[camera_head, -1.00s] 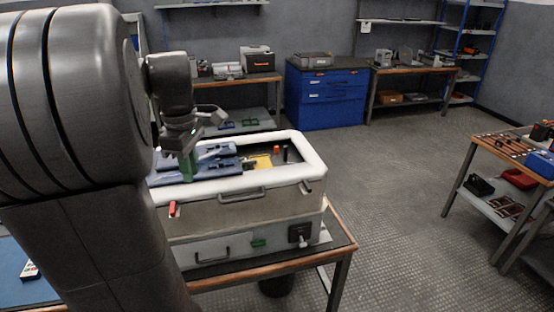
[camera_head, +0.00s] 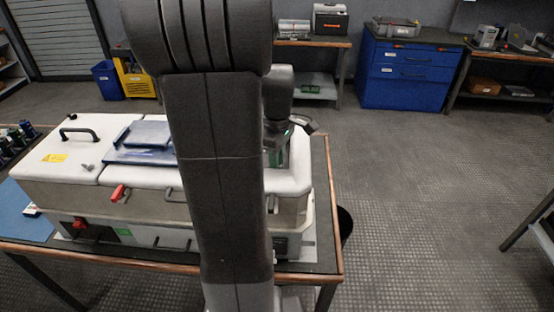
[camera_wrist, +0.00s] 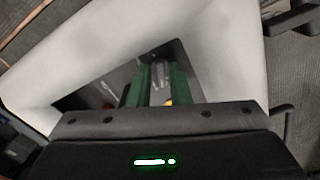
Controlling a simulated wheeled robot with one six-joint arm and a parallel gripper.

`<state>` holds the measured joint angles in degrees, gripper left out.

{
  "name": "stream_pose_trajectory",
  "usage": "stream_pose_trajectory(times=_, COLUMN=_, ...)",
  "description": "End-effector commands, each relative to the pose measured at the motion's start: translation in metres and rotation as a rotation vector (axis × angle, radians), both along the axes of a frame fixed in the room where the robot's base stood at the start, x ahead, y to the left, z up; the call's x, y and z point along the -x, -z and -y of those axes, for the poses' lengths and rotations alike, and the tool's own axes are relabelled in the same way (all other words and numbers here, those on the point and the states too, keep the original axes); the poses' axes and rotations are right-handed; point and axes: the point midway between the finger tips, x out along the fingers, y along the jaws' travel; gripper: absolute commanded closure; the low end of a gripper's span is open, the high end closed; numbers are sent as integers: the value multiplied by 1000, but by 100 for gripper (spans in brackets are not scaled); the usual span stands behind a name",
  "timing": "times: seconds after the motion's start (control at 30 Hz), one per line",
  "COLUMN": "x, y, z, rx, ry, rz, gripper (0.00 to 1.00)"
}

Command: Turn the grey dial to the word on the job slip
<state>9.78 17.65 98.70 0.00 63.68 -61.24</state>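A white-topped case (camera_head: 60,180) stands on the workbench in the head view. My gripper (camera_head: 287,150) is over the case's right end, partly hidden behind my arm. In the wrist view, my gripper (camera_wrist: 157,82) shows two green fingers set apart over a dark recess (camera_wrist: 112,88) with a white rim. A pale grey elongated thing (camera_wrist: 160,72) shows between and beyond the fingertips. I cannot tell whether it is the dial, or whether the fingers touch it. No dial words and no job slip are readable in either view.
A red handle (camera_head: 118,193) and a red knob (camera_head: 80,224) are on the case's front. A blue folder-like thing (camera_head: 143,140) lies on its top. The bench's right edge (camera_head: 330,200) is close to my arm.

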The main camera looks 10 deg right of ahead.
Motion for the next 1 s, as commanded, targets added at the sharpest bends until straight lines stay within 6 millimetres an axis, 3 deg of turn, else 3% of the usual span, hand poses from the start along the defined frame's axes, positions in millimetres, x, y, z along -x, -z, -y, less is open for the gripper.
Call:
stream_pose_trajectory(times=0.37, x=0, y=6, z=0, rx=0, ry=0, rz=1, gripper=82)
stream_pose_trajectory(times=0.47, x=0, y=6, z=0, rx=1, ry=0, rz=1, gripper=100)
stream_pose_trajectory(times=1.0, x=0, y=5, z=0, rx=1, ry=106, rz=1, gripper=100)
